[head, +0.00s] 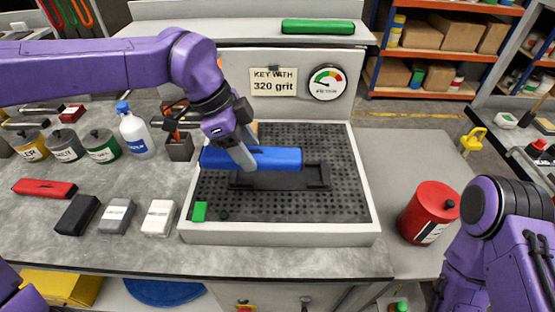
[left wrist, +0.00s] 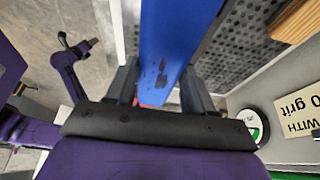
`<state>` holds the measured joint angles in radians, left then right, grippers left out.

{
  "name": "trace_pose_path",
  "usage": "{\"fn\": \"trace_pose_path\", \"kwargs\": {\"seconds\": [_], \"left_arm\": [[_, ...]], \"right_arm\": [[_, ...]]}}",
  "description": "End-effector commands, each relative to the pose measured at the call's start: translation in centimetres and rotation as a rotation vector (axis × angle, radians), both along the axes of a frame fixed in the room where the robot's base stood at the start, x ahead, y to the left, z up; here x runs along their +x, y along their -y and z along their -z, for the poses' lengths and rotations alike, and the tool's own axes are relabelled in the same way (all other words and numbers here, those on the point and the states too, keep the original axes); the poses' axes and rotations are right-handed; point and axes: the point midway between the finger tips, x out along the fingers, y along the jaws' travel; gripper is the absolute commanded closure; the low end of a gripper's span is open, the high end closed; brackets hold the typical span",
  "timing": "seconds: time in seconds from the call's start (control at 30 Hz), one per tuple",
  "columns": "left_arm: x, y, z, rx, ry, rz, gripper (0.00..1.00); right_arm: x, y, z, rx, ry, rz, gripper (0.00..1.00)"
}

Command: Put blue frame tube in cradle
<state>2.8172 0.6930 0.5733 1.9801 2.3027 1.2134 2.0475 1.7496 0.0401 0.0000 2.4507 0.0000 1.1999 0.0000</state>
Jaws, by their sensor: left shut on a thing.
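The blue frame tube (head: 275,158) is held level over the spray booth's perforated bed, with a dark scuff on its top. My left gripper (head: 245,155) is shut on it left of its middle. In the left wrist view the tube (left wrist: 168,45) runs between the two fingers (left wrist: 160,90). The black cradle (head: 318,178) sits on the bed just below and in front of the tube, partly hidden by it. I cannot tell whether the tube touches the cradle.
The booth tray has a raised pale rim (head: 290,236). A green block (head: 199,211) lies in its front left corner. A red canister (head: 430,212) stands to the right. Bottles, cans, a red tube (head: 44,188) and several blocks stand left. A green tube (head: 318,27) lies on the back shelf.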

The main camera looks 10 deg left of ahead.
Motion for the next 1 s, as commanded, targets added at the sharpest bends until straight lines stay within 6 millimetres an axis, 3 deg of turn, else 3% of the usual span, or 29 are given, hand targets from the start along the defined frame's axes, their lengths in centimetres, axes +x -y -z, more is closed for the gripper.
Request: {"fn": "trace_pose_path", "kwargs": {"seconds": [0.1,0.33,0.67,0.87,0.9,0.97,1.0], "left_arm": [[2.5,1.8,0.9,0.003,-0.007,0.001,0.85],[5.3,3.7,5.5,0.001,-0.004,0.002,0.85],[6.4,4.4,9.8,0.000,-0.002,0.002,0.85],[6.4,4.4,10.2,0.000,-0.001,0.001,0.85],[6.4,4.4,10.3,0.001,-0.002,0.002,0.44],[6.4,4.4,10.3,0.001,-0.002,0.002,0.25],[6.4,4.4,10.3,0.001,-0.002,0.002,0.22]], "right_arm": [[0.0,0.0,-1.9,0.000,0.001,0.000,0.57],[0.0,0.0,-3.2,0.000,0.001,0.000,0.57],[0.0,0.0,-4.3,0.000,0.001,0.000,0.57],[0.0,0.0,-4.1,0.000,0.001,0.000,0.57],[0.0,0.0,-4.1,0.000,0.001,0.000,0.57],[0.0,0.0,-4.1,0.000,0.001,0.000,0.57],[0.0,0.0,-4.1,0.000,0.001,0.000,0.57]]}}
